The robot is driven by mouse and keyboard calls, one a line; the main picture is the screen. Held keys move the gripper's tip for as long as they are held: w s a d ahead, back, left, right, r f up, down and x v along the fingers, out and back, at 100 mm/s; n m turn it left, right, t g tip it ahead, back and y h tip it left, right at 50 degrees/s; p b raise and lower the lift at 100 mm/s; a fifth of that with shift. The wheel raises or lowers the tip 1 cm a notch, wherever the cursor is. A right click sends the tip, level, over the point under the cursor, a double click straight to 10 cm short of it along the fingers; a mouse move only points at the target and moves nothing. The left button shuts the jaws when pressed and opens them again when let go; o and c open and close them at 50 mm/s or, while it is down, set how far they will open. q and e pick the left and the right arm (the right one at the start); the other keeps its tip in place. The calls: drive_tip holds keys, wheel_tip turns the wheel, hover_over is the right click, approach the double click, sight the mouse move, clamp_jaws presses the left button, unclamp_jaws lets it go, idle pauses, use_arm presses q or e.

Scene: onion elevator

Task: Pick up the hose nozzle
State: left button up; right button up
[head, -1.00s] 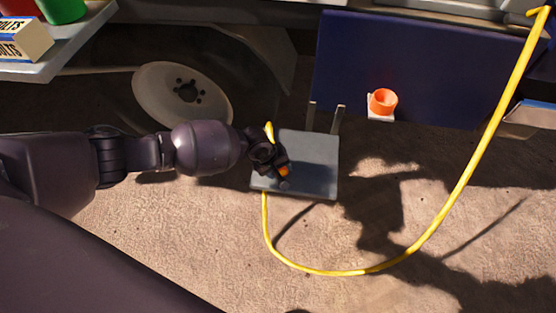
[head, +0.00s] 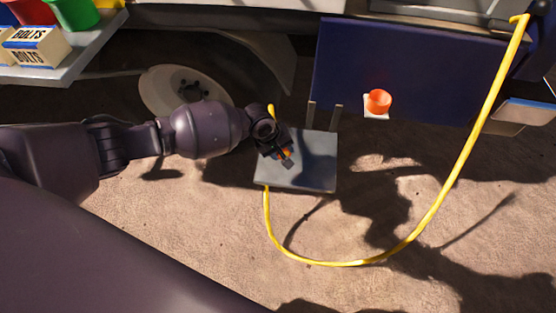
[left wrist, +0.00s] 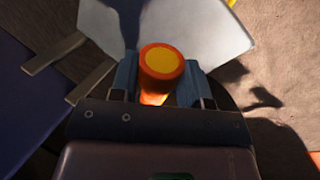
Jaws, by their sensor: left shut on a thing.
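My left gripper (head: 285,158) is over the grey plate (head: 312,172) in the head view. It is shut on the hose nozzle (left wrist: 161,64), which has an orange rim and a yellow round end in the left wrist view, between the two fingers. In the head view only a small orange bit of the nozzle shows; the gripper hides most of it. The yellow hose (head: 440,190) hangs in a long loop from the upper right down to the ground and up to the plate's left side. My right gripper is not in view.
A shelf (head: 75,70) at upper left holds bolt boxes (head: 38,47) and coloured cups. A wheel (head: 185,90) is behind my left arm. Sandy ground in front is open.

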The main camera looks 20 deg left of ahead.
use_arm(q)
wheel_tip(320, 180, up, 12)
drive_tip(key=p, duration=0.3)
drive_tip(key=shift+f, duration=0.2)
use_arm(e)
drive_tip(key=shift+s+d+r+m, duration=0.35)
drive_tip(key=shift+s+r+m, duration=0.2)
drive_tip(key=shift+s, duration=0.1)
